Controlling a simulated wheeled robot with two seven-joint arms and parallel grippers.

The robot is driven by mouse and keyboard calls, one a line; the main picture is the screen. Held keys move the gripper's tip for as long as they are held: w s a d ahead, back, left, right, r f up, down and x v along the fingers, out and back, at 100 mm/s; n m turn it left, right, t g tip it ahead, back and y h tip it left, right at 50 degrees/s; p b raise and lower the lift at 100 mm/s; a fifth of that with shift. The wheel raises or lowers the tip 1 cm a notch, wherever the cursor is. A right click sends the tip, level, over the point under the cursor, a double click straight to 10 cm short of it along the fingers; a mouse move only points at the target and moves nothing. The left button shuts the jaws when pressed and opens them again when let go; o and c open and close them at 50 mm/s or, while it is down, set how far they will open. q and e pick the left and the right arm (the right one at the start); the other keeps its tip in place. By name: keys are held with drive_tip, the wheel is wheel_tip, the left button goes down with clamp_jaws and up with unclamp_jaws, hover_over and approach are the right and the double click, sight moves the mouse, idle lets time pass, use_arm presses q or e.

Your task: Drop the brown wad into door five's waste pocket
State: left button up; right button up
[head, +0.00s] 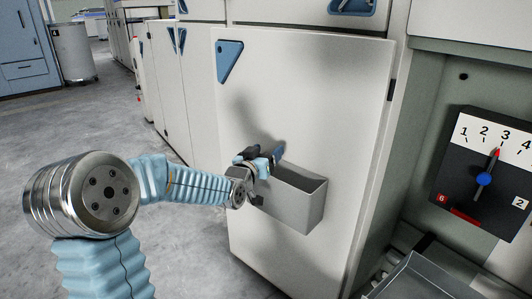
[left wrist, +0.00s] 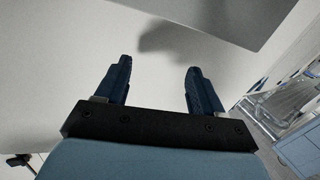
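A grey open-topped waste pocket (head: 292,204) is fixed to the front of a pale cabinet door (head: 300,110). No door number is readable. My left gripper (head: 266,160) is at the pocket's left end, around rim height, and overlaps it in the head view; I cannot tell whether they touch. In the left wrist view my left gripper (left wrist: 160,78) has its two dark blue fingers apart, with nothing between them. The brown wad is not visible in either view, and the pocket's inside is partly hidden. My right gripper is not in view.
A dial panel (head: 484,170) numbered 1 to 4, its red pointer near 3, is at the right. A grey metal tray (head: 425,280) is at the lower right. A grey bin (head: 73,52) stands far left. The concrete floor (head: 60,125) at left is clear.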

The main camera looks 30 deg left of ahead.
use_arm(q)
drive_tip(key=s+d+b, duration=0.1)
drive_tip(key=s+b, duration=0.1)
drive_tip(key=s, duration=1.1)
drive_tip(key=shift+s+d, duration=0.15)
drive_tip(key=shift+s, duration=0.25)
drive_tip(key=shift+r, duration=0.1)
drive_tip(key=w+d+f+g+h, duration=0.15)
drive_tip(key=d+f+g, duration=0.3)
drive_tip(key=f, duration=0.85)
drive_tip(key=w+d+f+g+h, duration=0.1)
drive_tip(key=d+f+g+h, duration=0.15)
drive_tip(key=d+f, duration=0.7)
drive_tip(key=s+d+f+g, duration=0.3)
drive_tip(key=s+f, duration=0.3)
drive_tip(key=f, duration=0.2)
drive_tip(key=s+d+f+g+h, duration=0.1)
drive_tip(key=s+d+f+g, duration=0.2)
drive_tip(key=s+f, duration=0.3)
drive_tip(key=s+d+f+m+g, duration=0.1)
drive_tip(key=s+d+f+g, duration=0.3)
drive_tip(key=f, duration=0.8)
drive_tip(key=shift+s+d+h, duration=0.3)
drive_tip(key=shift+s+d, duration=0.05)
drive_tip(key=shift+s, duration=0.7)
